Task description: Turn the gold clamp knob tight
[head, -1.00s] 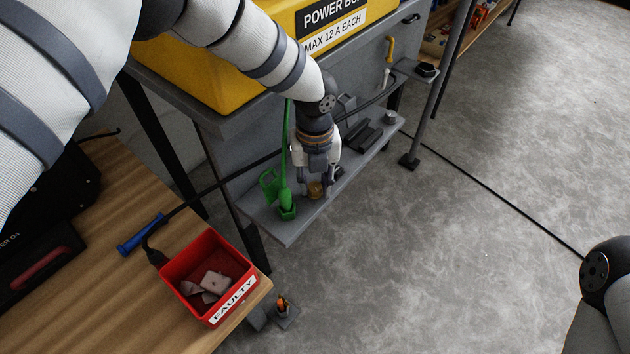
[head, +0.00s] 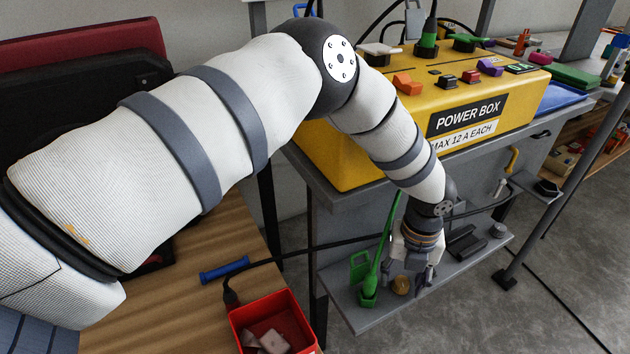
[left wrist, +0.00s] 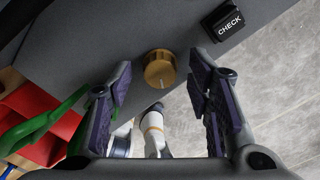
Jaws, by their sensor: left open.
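The gold clamp knob (head: 401,285) sits on the low grey shelf (head: 362,318) under the yellow power box. In the left wrist view the round gold knob (left wrist: 160,70) has a pale mark on its face and lies between the two fingers, with a gap on both sides. My left gripper (head: 408,272) points down at the shelf, right by the knob. Its purple-padded fingers are open and empty in the left wrist view (left wrist: 160,84). The arm and wrist partly cover the shelf in the head view. My right gripper is not in view.
A black CHECK block (left wrist: 228,20) is on the shelf to the knob's upper right in the wrist view. A red bin (head: 240,320) stands on the wooden table.

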